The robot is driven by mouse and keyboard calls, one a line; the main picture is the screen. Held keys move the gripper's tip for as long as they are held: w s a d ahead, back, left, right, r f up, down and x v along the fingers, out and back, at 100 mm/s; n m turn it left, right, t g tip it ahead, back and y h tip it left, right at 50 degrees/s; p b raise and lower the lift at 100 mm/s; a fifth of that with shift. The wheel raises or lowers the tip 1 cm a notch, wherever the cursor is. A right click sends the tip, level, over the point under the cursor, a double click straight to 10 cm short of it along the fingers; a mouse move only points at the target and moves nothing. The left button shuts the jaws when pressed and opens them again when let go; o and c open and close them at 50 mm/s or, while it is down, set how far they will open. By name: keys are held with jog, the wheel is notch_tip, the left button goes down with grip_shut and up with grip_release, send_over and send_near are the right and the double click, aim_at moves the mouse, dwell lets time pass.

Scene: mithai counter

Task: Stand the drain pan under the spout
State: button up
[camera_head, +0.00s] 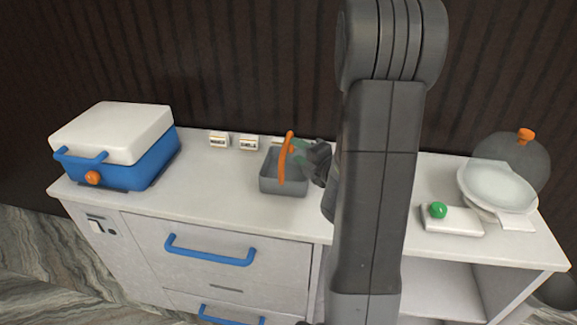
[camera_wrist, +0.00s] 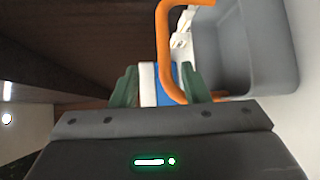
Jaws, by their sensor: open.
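The drain pan is a grey open box (camera_head: 284,187) with an orange upright handle (camera_head: 286,152), standing on the counter just left of my arm. My gripper (camera_head: 300,152) is open at the handle, above the pan's right side. In the wrist view my gripper (camera_wrist: 160,88) has its green fingers apart, with the lower end of the orange handle (camera_wrist: 163,50) between them, nearer the right finger. I cannot tell whether they touch. The pan (camera_wrist: 232,45) fills the right of that view. A blue box with a white lid (camera_head: 110,132) has an orange knob (camera_head: 93,178), perhaps the spout, low on its front.
Small labelled blocks (camera_head: 219,139) stand at the back of the counter. The counter (camera_head: 215,190) is clear between box and pan. At right are a white block with a green knob (camera_head: 453,221), a pale round dish (camera_head: 497,187) and a grey dome (camera_head: 530,158).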

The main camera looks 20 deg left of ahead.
aim_at(285, 144)
jog(key=shift+s+f+p+x, duration=0.15)
jog(key=shift+p+x, duration=0.2)
jog(key=shift+x, duration=0.8)
jog(key=shift+f+p+x, duration=0.15)
jog(key=shift+p+x, duration=0.15)
jog(key=shift+x, duration=0.8)
jog(key=shift+s+f+p+x, duration=0.15)
jog(key=shift+p+x, duration=0.2)
jog(key=shift+x, duration=0.8)
grip_shut()
